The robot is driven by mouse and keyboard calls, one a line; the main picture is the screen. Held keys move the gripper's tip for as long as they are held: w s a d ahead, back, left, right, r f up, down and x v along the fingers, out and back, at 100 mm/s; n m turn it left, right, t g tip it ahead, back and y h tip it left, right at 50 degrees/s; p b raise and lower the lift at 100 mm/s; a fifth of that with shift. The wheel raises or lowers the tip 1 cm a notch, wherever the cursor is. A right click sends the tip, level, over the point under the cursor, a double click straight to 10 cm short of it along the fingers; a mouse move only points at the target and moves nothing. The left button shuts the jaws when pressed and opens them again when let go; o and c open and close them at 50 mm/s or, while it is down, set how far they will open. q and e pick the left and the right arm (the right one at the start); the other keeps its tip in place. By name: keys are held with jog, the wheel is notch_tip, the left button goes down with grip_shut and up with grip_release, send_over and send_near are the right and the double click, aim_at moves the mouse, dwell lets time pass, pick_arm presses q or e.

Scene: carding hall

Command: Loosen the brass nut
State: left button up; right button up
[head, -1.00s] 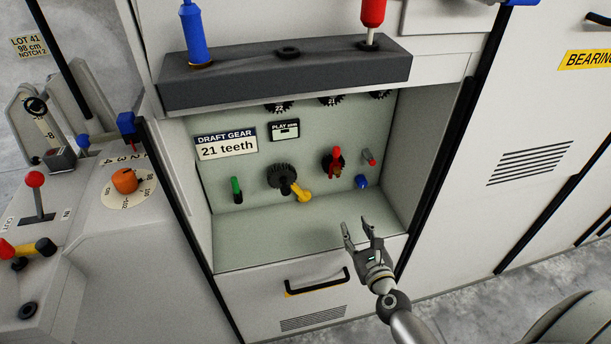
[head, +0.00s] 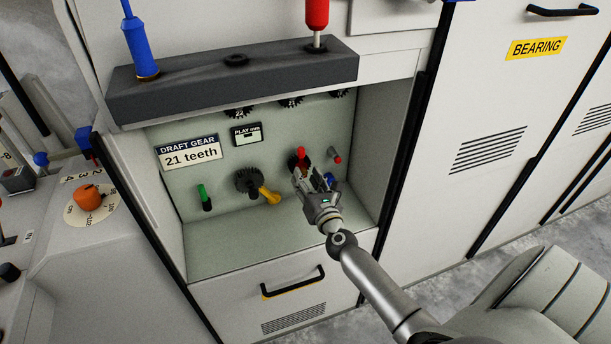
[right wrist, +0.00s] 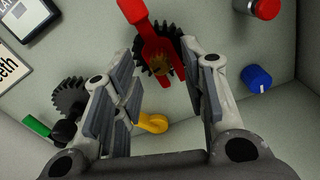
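The brass nut (right wrist: 161,67) shows as a small brass-coloured part in the middle of a dark toothed gear (right wrist: 149,49) in the right wrist view. A red forked tool (right wrist: 146,30) lies across the gear, with its prongs beside the nut; I cannot tell whether it grips it. In the head view the red handle (head: 301,154) stands just behind my right gripper, and the nut is hidden. My right gripper (head: 314,179) is open and empty, with its fingers to either side of the red tool and short of it. My left gripper is not in view.
A dark shelf (head: 235,85) overhangs the recess. Its floor (head: 225,250) is clear.

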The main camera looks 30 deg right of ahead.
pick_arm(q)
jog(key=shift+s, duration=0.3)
pick_arm(e)
jog(key=shift+w+d, duration=0.2)
jog(key=shift+w, duration=0.45)
jog(key=shift+c, duration=0.4)
grip_shut()
